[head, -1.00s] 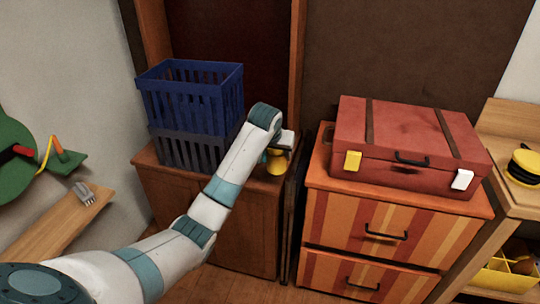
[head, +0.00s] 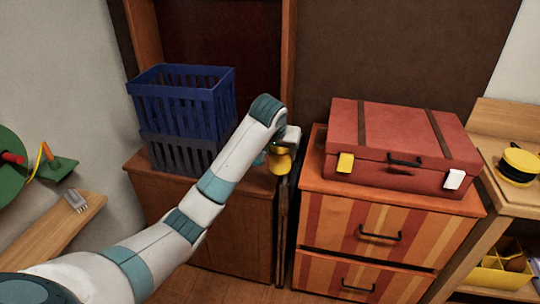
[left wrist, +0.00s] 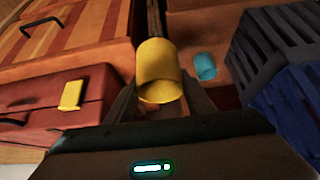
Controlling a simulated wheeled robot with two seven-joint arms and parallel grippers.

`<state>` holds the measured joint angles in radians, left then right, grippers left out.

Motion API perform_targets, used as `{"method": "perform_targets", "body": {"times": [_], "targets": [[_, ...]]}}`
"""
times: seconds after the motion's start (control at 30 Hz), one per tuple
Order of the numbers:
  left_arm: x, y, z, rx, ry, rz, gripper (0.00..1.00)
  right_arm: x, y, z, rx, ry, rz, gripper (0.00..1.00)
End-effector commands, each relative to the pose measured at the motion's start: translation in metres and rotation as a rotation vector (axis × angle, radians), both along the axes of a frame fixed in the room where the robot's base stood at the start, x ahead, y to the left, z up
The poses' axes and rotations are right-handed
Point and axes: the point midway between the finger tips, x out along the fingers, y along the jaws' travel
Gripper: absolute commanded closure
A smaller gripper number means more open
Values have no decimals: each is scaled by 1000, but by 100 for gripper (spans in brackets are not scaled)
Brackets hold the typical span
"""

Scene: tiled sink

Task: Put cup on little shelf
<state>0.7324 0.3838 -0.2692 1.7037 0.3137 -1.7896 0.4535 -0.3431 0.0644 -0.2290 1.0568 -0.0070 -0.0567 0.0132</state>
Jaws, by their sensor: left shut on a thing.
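My left gripper (head: 284,150) is shut on a yellow cup (head: 280,162). The left wrist view shows this cup (left wrist: 160,72) between the two fingers. It is held near the right edge of the brown wooden cabinet (head: 225,225); in the head view the gripper partly covers it. A small blue cup (left wrist: 205,67) stands apart from it on the cabinet top, showing only as a sliver in the head view (head: 259,159). A small wooden wall shelf (head: 45,235) is at the lower left, with a grey object on it. My right gripper is not in view.
A blue crate (head: 185,100) is stacked on a grey crate on the cabinet, left of my gripper. A red suitcase (head: 395,145) lies on a striped drawer unit (head: 375,235) to the right. A narrow gap separates the cabinet from the drawers.

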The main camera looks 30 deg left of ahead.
Motion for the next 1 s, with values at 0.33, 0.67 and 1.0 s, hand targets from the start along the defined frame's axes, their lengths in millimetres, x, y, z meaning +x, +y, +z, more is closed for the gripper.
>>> {"method": "perform_targets", "body": {"times": [0.33,0.67,1.0], "targets": [[-101,-96,41,7,-4,-129,84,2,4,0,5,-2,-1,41],[-182,-124,30,2,2,-197,84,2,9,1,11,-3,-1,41],[-191,-126,29,0,1,-202,84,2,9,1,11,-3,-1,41]]}}
